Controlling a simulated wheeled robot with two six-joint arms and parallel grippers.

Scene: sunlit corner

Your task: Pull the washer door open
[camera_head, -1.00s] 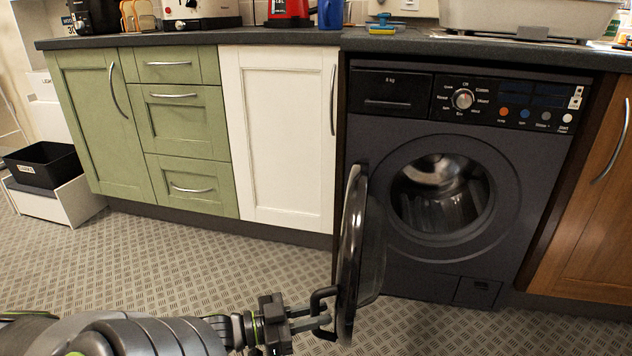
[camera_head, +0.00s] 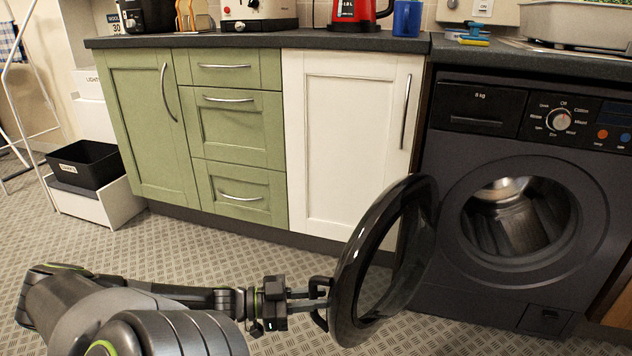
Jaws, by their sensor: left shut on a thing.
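The dark washer (camera_head: 465,170) stands under the counter at the right. Its round door (camera_head: 350,270) is swung well open to the left, seen at an angle, and the drum opening (camera_head: 515,215) is uncovered. The door handle (camera_head: 319,302) is a dark loop on the door's outer edge. My left gripper (camera_head: 312,297) comes in from the lower left and is shut on the handle. The fingertips are partly hidden by the handle. My right gripper is not in view.
A white cabinet (camera_head: 340,150) and green cabinets (camera_head: 140,130) line the wall left of the washer. A black bin (camera_head: 85,163) sits on a white box at the far left. The patterned floor (camera_head: 180,245) before the cabinets is clear.

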